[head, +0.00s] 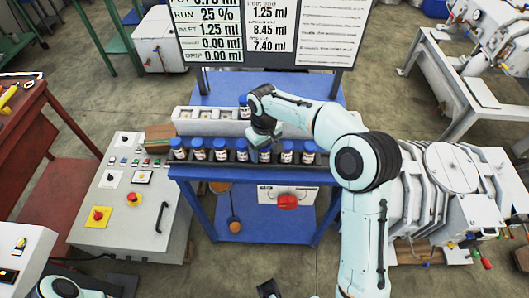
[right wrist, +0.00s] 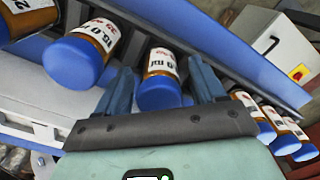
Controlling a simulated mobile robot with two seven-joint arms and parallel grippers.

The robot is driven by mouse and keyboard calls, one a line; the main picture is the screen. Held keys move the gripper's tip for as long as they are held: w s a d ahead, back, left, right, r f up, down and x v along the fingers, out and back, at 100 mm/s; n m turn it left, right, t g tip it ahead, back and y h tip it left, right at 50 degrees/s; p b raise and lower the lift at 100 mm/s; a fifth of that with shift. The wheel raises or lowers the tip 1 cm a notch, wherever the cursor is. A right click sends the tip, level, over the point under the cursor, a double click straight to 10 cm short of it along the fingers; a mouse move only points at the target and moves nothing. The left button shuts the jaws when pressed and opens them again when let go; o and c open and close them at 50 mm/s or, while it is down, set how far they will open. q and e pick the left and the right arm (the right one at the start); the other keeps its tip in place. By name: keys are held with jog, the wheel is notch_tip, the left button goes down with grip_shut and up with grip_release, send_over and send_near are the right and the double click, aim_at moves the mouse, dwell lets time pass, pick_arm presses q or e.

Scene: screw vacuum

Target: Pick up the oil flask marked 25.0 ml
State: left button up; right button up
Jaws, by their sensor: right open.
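Several amber flasks with blue caps and white labels stand in a row in the front rack (head: 330,160). My right gripper (head: 264,136) is above this row, right of its middle. In the right wrist view, its open fingers (right wrist: 162,72) are on either side of one blue-capped flask (right wrist: 160,92), with no clear grip on it. That flask's label is partly hidden and rotated; I can read "ml" but not the full number.
A display board (head: 270,30) stands behind the blue table (head: 222,92). A control box with red buttons (head: 125,190) is at left, and grey machinery (head: 450,185) at right.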

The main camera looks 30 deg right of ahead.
jog(key=shift+f, duration=0.4)
jog(key=c, duration=1.2)
jog(key=shift+o, duration=0.2)
jog(key=shift+r, duration=0.1)
